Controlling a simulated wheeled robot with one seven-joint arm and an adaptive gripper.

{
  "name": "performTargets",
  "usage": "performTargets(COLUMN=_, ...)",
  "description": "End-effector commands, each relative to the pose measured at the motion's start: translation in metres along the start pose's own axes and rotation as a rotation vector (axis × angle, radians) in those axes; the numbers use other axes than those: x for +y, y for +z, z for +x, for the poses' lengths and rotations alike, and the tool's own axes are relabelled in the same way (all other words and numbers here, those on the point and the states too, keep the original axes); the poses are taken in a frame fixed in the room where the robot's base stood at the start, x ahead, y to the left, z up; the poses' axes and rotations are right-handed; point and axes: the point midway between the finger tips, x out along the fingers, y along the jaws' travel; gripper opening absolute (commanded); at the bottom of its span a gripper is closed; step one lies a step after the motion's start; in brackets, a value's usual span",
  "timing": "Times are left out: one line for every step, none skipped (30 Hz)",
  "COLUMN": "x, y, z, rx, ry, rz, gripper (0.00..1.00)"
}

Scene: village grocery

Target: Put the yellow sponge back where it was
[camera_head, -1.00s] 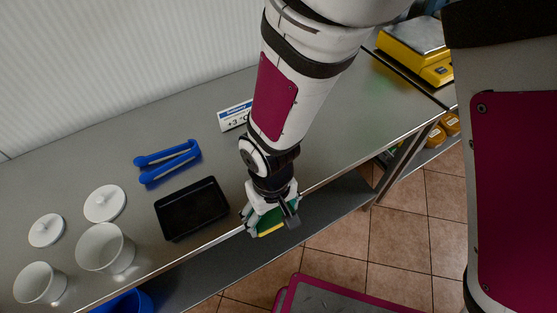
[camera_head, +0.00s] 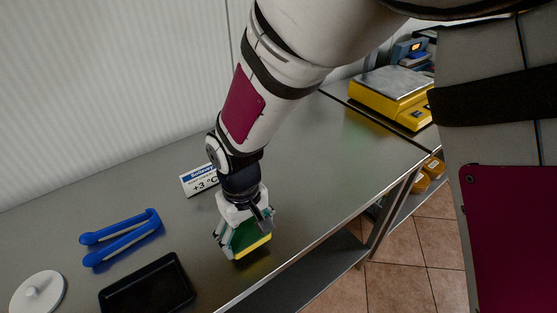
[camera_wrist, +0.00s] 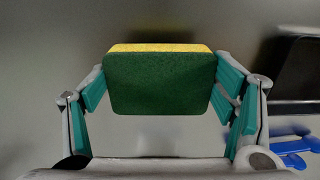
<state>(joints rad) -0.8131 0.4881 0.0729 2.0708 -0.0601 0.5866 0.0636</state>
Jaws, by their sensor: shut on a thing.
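The yellow sponge (camera_head: 254,247) has a dark green scouring side. My gripper (camera_head: 243,240) is shut on it, over the steel counter (camera_head: 320,150), to the right of the black tray. In the wrist view the sponge (camera_wrist: 160,82) sits between the teal finger pads of my gripper (camera_wrist: 158,95), green side facing the camera and yellow edge along the top. I cannot tell whether the sponge touches the counter or hangs just above it.
A black tray (camera_head: 148,287) lies left of my gripper, with blue tongs (camera_head: 122,237) behind it. A white lid (camera_head: 38,292) is at far left. A temperature sign (camera_head: 199,180) stands behind my gripper. A yellow scale (camera_head: 392,96) stands at the right. Counter between gripper and scale is clear.

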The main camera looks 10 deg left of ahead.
Motion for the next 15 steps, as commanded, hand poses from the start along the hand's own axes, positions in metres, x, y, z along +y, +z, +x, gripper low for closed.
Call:
performTargets(x=0.001, y=-0.001, z=0.001, rx=0.000, ry=0.000, rz=0.000, gripper=0.43)
performTargets(x=0.001, y=-0.001, z=0.003, rx=-0.001, ry=0.000, rz=-0.001, gripper=0.43)
performTargets(x=0.001, y=-0.001, z=0.005, rx=-0.001, ry=0.000, rz=-0.001, gripper=0.43)
performTargets(x=0.001, y=-0.001, z=0.008, rx=-0.002, ry=0.000, rz=-0.001, gripper=0.43)
performTargets(x=0.001, y=-0.001, z=0.011, rx=-0.002, ry=0.000, rz=-0.002, gripper=0.43)
performTargets(x=0.001, y=-0.001, z=0.017, rx=-0.003, ry=0.000, rz=-0.002, gripper=0.43)
performTargets(x=0.001, y=-0.001, z=0.021, rx=-0.003, ry=0.000, rz=-0.002, gripper=0.43)
performTargets(x=0.001, y=-0.001, z=0.025, rx=-0.002, ry=0.000, rz=-0.002, gripper=0.43)
performTargets(x=0.001, y=-0.001, z=0.030, rx=-0.002, ry=0.000, rz=-0.002, gripper=0.43)
performTargets(x=0.001, y=-0.001, z=0.033, rx=-0.002, ry=0.000, rz=-0.002, gripper=0.43)
performTargets(x=0.001, y=-0.001, z=0.035, rx=-0.002, ry=0.000, rz=-0.001, gripper=0.43)
performTargets(x=0.001, y=-0.001, z=0.036, rx=-0.002, ry=0.000, rz=-0.001, gripper=0.43)
performTargets(x=0.001, y=-0.001, z=0.036, rx=-0.002, ry=0.000, rz=-0.001, gripper=0.43)
performTargets(x=0.000, y=-0.001, z=0.036, rx=-0.001, ry=0.000, rz=-0.001, gripper=0.43)
performTargets(x=0.000, y=-0.001, z=0.035, rx=-0.001, ry=0.000, rz=-0.001, gripper=0.43)
